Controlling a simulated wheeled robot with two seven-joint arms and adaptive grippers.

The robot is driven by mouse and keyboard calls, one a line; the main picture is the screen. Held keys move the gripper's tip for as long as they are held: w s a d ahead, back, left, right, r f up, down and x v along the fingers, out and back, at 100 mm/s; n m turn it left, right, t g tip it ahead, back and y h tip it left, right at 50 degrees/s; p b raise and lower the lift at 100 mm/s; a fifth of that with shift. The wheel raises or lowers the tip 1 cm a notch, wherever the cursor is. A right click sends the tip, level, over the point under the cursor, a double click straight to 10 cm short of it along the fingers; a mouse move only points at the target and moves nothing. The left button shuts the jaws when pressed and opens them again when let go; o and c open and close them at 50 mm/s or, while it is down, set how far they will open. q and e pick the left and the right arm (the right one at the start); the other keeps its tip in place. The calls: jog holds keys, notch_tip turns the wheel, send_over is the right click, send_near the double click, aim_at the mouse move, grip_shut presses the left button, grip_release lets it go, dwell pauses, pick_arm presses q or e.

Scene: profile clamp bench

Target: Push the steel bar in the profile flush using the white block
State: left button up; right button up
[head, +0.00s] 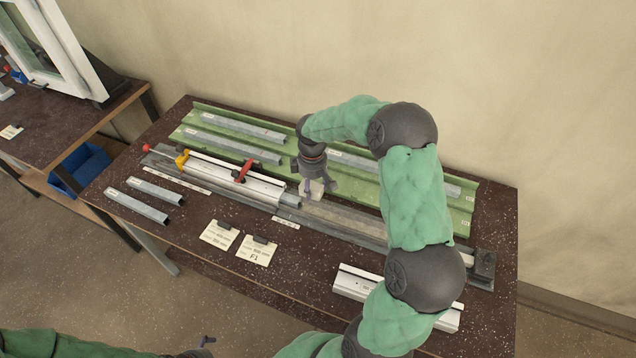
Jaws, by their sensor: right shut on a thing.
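The white profile (215,172) lies clamped in the long grey fixture at the left of the bench. The grey steel bar (291,200) sticks out of the profile's right end. My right gripper (317,191) is shut on the white block (317,187) just right of the bar's end. I cannot tell whether block and bar touch. The rest of the bar is hidden inside the profile. My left gripper (203,346) shows only in part at the bottom edge, away from the bench; its jaws cannot be made out.
Red clamp (243,170) and yellow clamp (182,160) stand on the profile. Several steel bars lie in the green tray (187,132) behind. Two loose bars (137,207) and label cards (257,250) lie in front. A white profile piece (358,283) lies front right.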

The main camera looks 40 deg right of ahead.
aim_at(296, 197)
jog(key=shift+f+b, duration=1.65)
jog(key=shift+f, duration=0.85)
jog(key=shift+f+b, duration=0.65)
jog(key=shift+f, duration=0.6)
jog(key=shift+w+a+r, duration=0.1)
jog(key=shift+w+a, duration=0.5)
jog(key=shift+w, duration=0.55)
jog(key=shift+w+a+f, duration=0.1)
jog(key=shift+w+a, duration=0.45)
jog(key=shift+w, duration=0.65)
jog(key=shift+w+a+r, duration=0.1)
jog(key=shift+w+a, duration=0.5)
jog(key=shift+w, duration=0.55)
jog(key=shift+w+a, duration=0.15)
jog(key=shift+w, duration=0.15)
jog(key=shift+s, duration=0.15)
jog(key=shift+s+d, duration=0.45)
jog(key=shift+s, duration=0.35)
notch_tip(296, 197, up, 10)
jog(key=p, duration=0.6)
jog(key=shift+p, duration=0.35)
